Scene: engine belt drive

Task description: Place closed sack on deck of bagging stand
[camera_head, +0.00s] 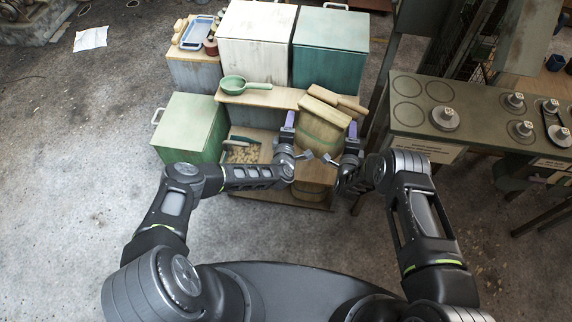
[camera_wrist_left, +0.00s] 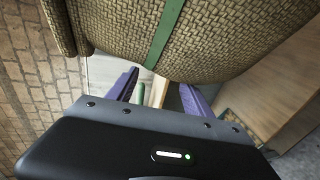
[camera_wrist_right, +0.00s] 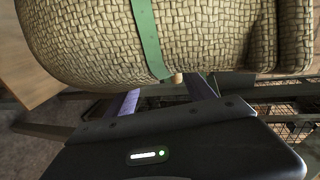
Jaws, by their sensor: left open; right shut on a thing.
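The closed sack (camera_head: 322,132) is tan woven cloth with a green band and a rolled top.
A green scoop (camera_head: 236,83) lies on the deck. White (camera_head: 256,45) and teal (camera_head: 331,50) bins stand behind it, and a green bin (camera_head: 190,125) stands left. A lower tray holds loose pellets (camera_head: 243,152). A bench with metal weights (camera_head: 446,119) stands right.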

